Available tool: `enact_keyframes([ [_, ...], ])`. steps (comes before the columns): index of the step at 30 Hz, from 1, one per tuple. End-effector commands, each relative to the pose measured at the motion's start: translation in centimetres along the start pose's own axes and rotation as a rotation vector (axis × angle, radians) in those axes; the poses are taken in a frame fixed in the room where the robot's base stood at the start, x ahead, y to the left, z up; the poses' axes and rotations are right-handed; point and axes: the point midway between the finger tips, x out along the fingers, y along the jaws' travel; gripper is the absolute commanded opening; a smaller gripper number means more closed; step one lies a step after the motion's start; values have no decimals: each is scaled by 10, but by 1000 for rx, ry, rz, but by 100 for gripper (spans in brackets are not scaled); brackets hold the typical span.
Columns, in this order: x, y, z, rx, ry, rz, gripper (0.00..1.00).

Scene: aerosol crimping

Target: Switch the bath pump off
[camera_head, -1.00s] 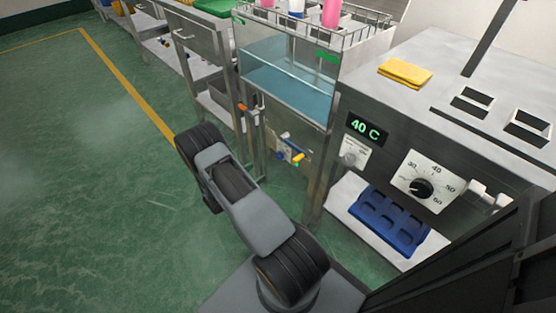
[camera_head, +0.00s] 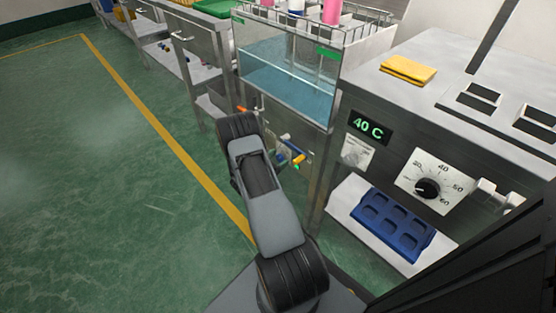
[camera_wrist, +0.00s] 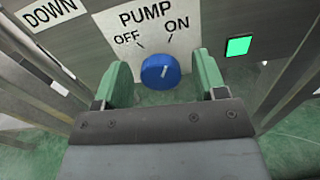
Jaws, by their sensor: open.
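In the wrist view a round blue pump knob (camera_wrist: 160,71) sits on a white plate (camera_wrist: 115,38) lettered PUMP, OFF and ON. Its white mark points up and right, toward ON. My gripper (camera_wrist: 162,64) is open, with one green finger on each side of the knob. Gaps show between the fingers and the knob, and I see no contact. A square green light (camera_wrist: 239,45) glows to the right of the plate. In the head view my arm partly hides the control panel below the water bath (camera_head: 285,75), and my gripper is not clear there.
A plate lettered DOWN (camera_wrist: 48,12) is left of the pump plate. Metal rails flank my gripper. In the head view, a bench with a 40 C display (camera_head: 370,127), a dial (camera_head: 428,187) and a blue tray (camera_head: 391,222) stands right. Open green floor (camera_head: 90,190) lies left.

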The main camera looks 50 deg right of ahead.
Motion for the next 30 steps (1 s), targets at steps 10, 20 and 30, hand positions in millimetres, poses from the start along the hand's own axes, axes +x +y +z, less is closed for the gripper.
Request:
enact_keyframes([
  [10, 0, 0, 0, 0, 0, -1, 50],
  [20, 0, 0, 0, 0, 0, -1, 18],
  [30, 0, 0, 1, -55, 0, -1, 16],
])
